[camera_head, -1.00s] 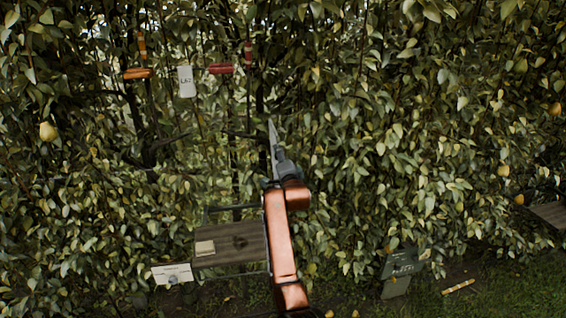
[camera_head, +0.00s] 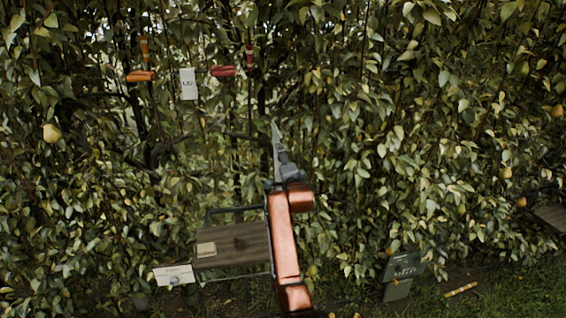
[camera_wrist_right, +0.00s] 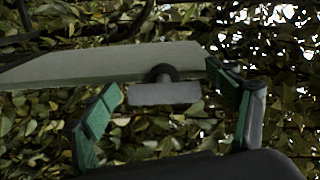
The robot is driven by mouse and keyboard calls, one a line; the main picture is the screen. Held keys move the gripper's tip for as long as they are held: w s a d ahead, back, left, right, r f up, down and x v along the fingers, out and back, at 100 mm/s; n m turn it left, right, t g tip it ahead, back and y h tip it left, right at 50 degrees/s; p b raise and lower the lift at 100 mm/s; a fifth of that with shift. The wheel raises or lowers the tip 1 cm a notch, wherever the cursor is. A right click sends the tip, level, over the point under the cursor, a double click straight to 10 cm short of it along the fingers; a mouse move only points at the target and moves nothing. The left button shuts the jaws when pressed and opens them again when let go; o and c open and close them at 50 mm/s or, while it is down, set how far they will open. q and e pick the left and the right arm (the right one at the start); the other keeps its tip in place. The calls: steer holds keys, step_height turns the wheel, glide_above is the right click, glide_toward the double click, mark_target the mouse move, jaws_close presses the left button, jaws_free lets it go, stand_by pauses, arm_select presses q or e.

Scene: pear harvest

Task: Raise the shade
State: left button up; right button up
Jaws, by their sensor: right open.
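My right gripper (camera_head: 277,140) is at the end of the copper-coloured arm, in front of the hedge in the head view. In the right wrist view its two green-padded fingers (camera_wrist_right: 165,84) are apart and empty. Beyond and between them is a grey crosspiece (camera_wrist_right: 165,95) under a dark round collar (camera_wrist_right: 161,73). Behind it runs a long pale grey-green bar (camera_wrist_right: 110,63). I cannot tell whether the fingers touch the crosspiece. No part is clearly recognisable as the shade. My left gripper is not in view.
An orange handle (camera_head: 140,76), a white tag (camera_head: 188,84) and a red handle (camera_head: 222,71) hang at upper left. A wooden board (camera_head: 235,243) and a white box (camera_head: 173,275) are low left. A dark green sign (camera_head: 403,268) stands low right. Dense foliage surrounds everything.

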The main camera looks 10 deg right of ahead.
steer(key=shift+a, duration=0.1)
steer(key=shift+r, duration=0.1)
steer(key=s, duration=1.2)
steer(key=shift+a, duration=0.1)
